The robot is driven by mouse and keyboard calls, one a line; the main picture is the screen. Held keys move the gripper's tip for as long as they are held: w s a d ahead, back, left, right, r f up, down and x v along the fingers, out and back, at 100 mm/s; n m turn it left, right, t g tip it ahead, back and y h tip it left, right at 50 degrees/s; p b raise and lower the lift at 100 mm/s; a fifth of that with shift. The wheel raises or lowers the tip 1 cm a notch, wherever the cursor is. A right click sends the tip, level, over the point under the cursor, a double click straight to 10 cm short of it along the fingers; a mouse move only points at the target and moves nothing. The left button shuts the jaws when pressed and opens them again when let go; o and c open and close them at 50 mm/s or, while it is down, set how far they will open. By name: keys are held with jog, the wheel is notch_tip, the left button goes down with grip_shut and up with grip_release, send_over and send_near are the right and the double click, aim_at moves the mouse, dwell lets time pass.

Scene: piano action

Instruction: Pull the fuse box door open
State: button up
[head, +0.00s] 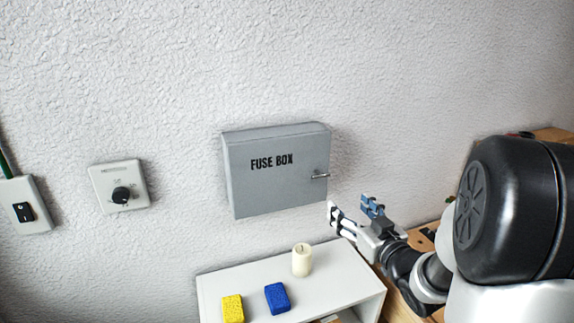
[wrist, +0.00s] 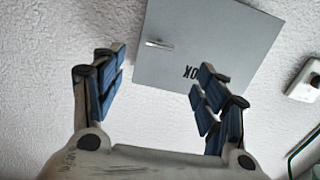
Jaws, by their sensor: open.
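The grey fuse box (head: 270,190) is mounted on the white textured wall, its door shut, with "FUSE BOX" printed on the front. A small metal handle (head: 320,176) sticks out near the right edge of the door. My gripper (head: 350,208) is open and empty, below and to the right of the handle and apart from it. In the wrist view the door (wrist: 200,50) appears upside down, and its handle (wrist: 159,44) shows beyond and between the two open fingers (wrist: 160,75). Part of the lettering is hidden behind the right finger.
A white shelf (head: 330,285) stands below the box, holding a candle (head: 301,260), a blue sponge (head: 277,298) and a yellow sponge (head: 232,309). A dial plate (head: 106,174) and a switch (head: 37,220) are on the wall at left. The wall around the box is clear.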

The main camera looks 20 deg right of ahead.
aim_at(322, 176)
jog(key=w, duration=1.7)
jog(key=shift+a+r, duration=0.2)
jog(key=shift+r, duration=0.05)
jog(key=shift+s, duration=0.1)
jog(key=shift+c, duration=0.3)
jog(key=c, duration=1.5)
